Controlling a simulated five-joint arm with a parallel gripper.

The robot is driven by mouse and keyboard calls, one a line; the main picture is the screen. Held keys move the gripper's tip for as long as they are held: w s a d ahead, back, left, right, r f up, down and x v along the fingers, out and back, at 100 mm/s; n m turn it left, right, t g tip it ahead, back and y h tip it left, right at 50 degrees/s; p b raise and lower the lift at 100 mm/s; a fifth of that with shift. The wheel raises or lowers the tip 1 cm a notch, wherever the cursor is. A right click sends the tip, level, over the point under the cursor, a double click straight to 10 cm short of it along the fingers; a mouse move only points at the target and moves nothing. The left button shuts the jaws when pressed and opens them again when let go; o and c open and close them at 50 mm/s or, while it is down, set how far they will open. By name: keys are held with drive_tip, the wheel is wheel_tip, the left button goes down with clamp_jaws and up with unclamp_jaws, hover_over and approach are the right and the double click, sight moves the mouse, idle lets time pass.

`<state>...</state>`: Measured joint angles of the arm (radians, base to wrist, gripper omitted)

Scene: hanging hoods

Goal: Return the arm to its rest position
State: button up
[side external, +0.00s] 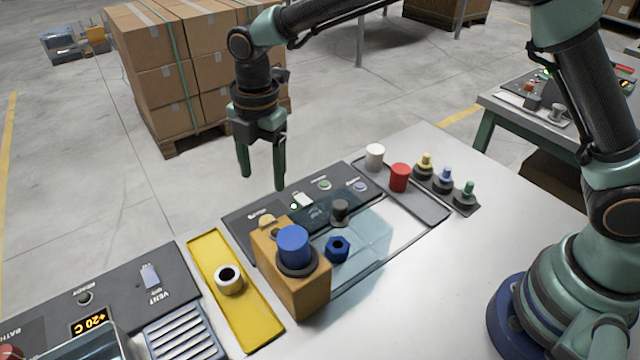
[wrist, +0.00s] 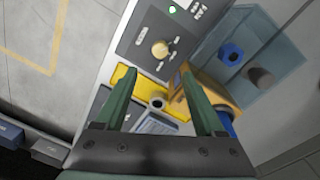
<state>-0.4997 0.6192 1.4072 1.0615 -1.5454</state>
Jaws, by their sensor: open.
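My gripper (side external: 262,180) hangs above the far edge of the table, with its two green fingers apart and nothing between them. In the wrist view the open fingers (wrist: 157,95) also show, pointing over the control panel and the yellow tray. The arm reaches from the base at the right, over the table, with the gripper pointing down. The gripper is clear of the objects below it.
A wooden block with a blue cap (side external: 293,246) stands beside a clear hood (side external: 365,245). A yellow tray (side external: 238,290) holds a white ring (side external: 229,285). White (side external: 375,155) and red (side external: 399,178) cylinders stand behind. Stacked cartons (side external: 165,80) stand on the floor beyond the table.

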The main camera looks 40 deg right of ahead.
drive_tip(key=shift+r, duration=0.15)
drive_tip(key=s+d+r+m+t, duration=0.3)
drive_tip(key=s+d+r+m, duration=0.2)
drive_tip(key=d+r+m, duration=0.75)
drive_tip(key=s+d+f+m+t, duration=0.1)
drive_tip(key=s+d+m+t, duration=0.1)
drive_tip(key=s+d+m, duration=0.8)
drive_tip(key=shift+s+d+f+m, duration=0.25)
drive_tip(key=shift+d+m, duration=0.2)
drive_tip(key=shift+d, duration=0.35)
drive_tip(key=shift+r, duration=0.1)
